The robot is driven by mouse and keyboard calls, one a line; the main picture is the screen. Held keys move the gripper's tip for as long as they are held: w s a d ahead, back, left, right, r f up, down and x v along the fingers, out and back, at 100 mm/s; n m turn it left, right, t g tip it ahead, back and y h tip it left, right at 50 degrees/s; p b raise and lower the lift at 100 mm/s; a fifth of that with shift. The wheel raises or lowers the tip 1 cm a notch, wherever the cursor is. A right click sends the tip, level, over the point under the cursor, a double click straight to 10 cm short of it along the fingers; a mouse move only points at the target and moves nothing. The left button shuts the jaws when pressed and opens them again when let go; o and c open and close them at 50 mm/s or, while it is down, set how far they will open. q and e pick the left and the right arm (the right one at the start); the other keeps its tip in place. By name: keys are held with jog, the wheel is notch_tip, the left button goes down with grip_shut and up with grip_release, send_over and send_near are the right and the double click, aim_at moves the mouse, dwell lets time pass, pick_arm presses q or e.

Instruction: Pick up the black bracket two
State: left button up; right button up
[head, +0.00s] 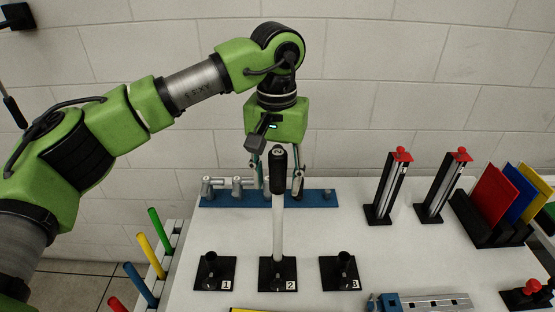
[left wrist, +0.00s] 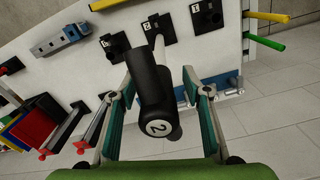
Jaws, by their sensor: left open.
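A black piece marked 2 (head: 279,158) tops an upright white rod (head: 278,228), which stands on the black base plate numbered 2 (head: 291,276). My left gripper (head: 280,186) points down from above, at the height of the black piece. Its fingers are open and spread to either side of it in the picture. In the left wrist view, the black piece (left wrist: 150,88) with its white 2 disc lies between the open fingers (left wrist: 157,82). I cannot tell whether either finger touches it. My right gripper is out of view.
Black bases numbered 1 (head: 215,272) and 3 (head: 340,272) flank it. A blue rail (head: 322,197) with grey fittings lies behind. Red-topped stands (head: 386,190) and a rack of coloured plates (head: 482,232) are at right. Coloured rods (head: 153,255) stand at left.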

pick_arm(q)
jog(key=shift+s, duration=0.1)
grip_shut()
jog(key=shift+r, duration=0.15)
